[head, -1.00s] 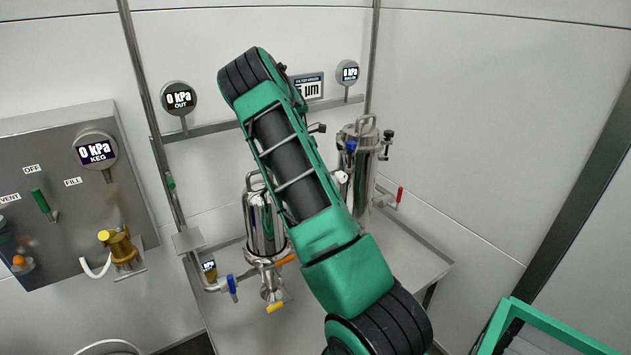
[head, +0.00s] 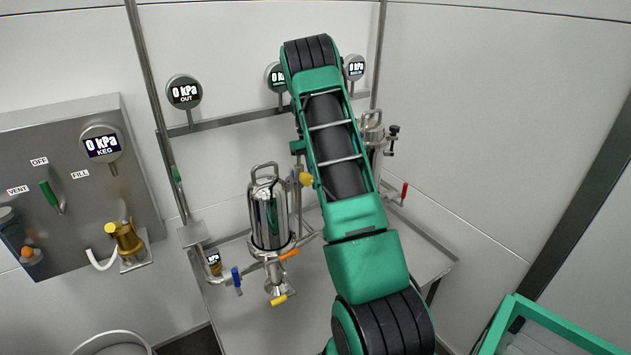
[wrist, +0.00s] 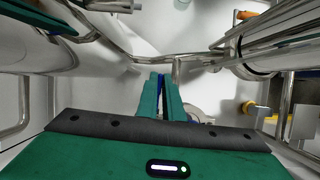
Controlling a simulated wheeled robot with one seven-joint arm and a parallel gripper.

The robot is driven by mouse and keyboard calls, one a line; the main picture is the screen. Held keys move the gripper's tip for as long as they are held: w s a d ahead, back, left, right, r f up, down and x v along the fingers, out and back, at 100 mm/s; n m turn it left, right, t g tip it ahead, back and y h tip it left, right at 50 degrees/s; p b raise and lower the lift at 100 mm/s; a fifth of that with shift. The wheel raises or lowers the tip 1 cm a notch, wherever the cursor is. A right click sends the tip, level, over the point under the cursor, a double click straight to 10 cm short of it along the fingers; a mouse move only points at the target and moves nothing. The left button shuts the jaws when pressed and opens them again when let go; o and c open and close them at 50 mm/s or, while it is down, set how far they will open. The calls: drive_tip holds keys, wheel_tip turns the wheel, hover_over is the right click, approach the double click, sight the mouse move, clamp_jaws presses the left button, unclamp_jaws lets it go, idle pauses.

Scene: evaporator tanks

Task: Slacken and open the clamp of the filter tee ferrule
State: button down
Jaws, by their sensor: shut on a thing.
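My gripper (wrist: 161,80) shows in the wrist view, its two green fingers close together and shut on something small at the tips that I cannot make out. A bent steel tube (wrist: 177,70) runs just beside and beyond the fingertips. A pale round part (wrist: 197,108), possibly a ferrule or clamp, is partly hidden right of the fingers. I cannot clearly pick out the clamp of the filter tee ferrule. In the head view, my arm hides my gripper and the pipework behind it. A polished steel filter housing (head: 268,216) stands left of my arm.
A second steel vessel (head: 371,140) stands behind my arm to the right. Valves with orange (head: 289,253), blue (head: 237,279) and yellow (head: 279,300) handles sit around the first housing. A control panel (head: 60,235) is at left. The steel tabletop (head: 240,325) has free room in front.

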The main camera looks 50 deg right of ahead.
drive_tip(key=shift+w+a+r+m, duration=0.1)
drive_tip(key=shift+w+a+m, duration=0.05)
drive_tip(key=shift+w+m, duration=0.15)
idle(0.4)
drive_tip(key=c, duration=1.9)
unclamp_jaws()
drive_tip(key=shift+s, duration=0.1)
drive_tip(key=shift+s, duration=0.1)
